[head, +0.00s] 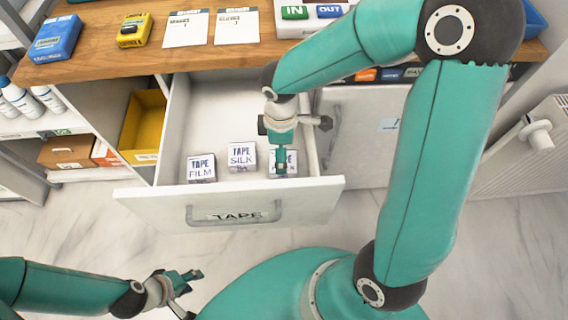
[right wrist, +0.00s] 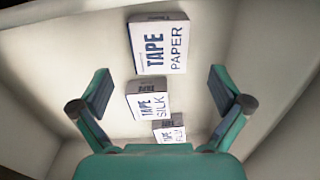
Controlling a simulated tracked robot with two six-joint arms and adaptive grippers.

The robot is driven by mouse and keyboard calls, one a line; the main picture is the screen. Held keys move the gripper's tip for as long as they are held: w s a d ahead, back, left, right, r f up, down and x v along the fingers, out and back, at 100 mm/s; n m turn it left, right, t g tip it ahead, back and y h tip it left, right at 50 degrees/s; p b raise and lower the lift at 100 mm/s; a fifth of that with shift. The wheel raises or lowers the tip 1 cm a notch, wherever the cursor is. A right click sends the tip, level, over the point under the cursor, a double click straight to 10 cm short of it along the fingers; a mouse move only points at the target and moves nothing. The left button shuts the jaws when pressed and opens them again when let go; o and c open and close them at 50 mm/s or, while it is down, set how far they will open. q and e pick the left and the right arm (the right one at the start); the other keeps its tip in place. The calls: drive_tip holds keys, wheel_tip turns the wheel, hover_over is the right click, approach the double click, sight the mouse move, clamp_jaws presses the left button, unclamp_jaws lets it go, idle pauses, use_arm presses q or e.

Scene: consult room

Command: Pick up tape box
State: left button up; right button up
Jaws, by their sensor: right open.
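Three small white tape boxes stand in the open drawer (head: 230,204) labelled TAPE. In the head view TAPE FILM (head: 201,168) is at left and TAPE SILK (head: 242,156) in the middle. The third box (head: 291,158) is at right, partly hidden by my right gripper (head: 280,168). In the right wrist view it reads TAPE PAPER (right wrist: 160,46), with TAPE SILK (right wrist: 148,101) and TAPE FILM (right wrist: 169,131) below. My right gripper (right wrist: 160,90) is open and empty, its fingers spread wide above the boxes. My left gripper (head: 191,291) is open and empty, low outside the drawer.
The drawer walls stand close around the right gripper. The wooden counter (head: 110,60) above carries a blue box (head: 56,38), a yellow box (head: 134,30), two cards and an IN/OUT tray. A yellow bin (head: 145,124) sits left of the drawer. A radiator (head: 530,165) stands at right.

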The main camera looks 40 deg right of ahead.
drive_tip(key=f, duration=0.3)
drive_tip(key=f+b, duration=0.1)
drive_tip(key=f, duration=0.2)
drive_tip(key=shift+s+d+f, duration=0.2)
drive_tip(key=c, duration=1.2)
